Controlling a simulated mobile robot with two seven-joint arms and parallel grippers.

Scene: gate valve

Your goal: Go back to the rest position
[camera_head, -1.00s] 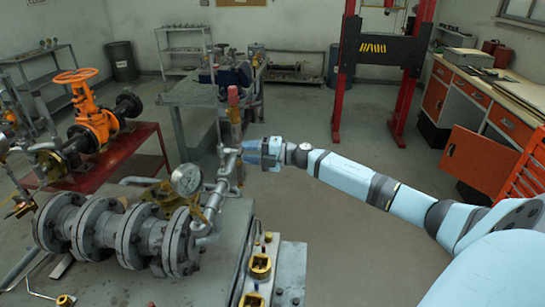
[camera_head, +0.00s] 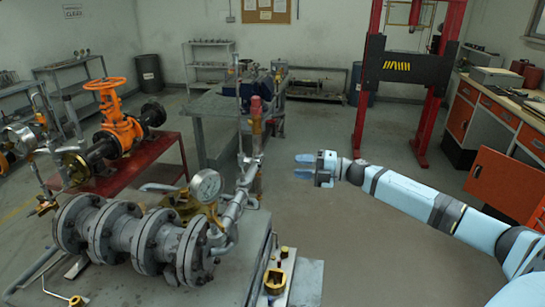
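My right gripper (camera_head: 304,168) is at the end of the light-blue arm that comes in from the right. Its two fingers point left with a gap between them, and nothing shows in the gap. It hangs over bare floor, to the right of the upright pipe and apart from it. The orange gate valve (camera_head: 118,128) with its orange handwheel (camera_head: 102,84) stands on a red table (camera_head: 150,162) at the left. My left gripper does not show.
A grey flanged pipe assembly (camera_head: 145,238) with a pressure gauge (camera_head: 206,186) sits on a metal bench (camera_head: 258,232) at the front left. A red lift frame (camera_head: 440,85) stands at the back right. Orange drawer cabinets (camera_head: 510,116) line the right. The floor (camera_head: 340,230) between is clear.

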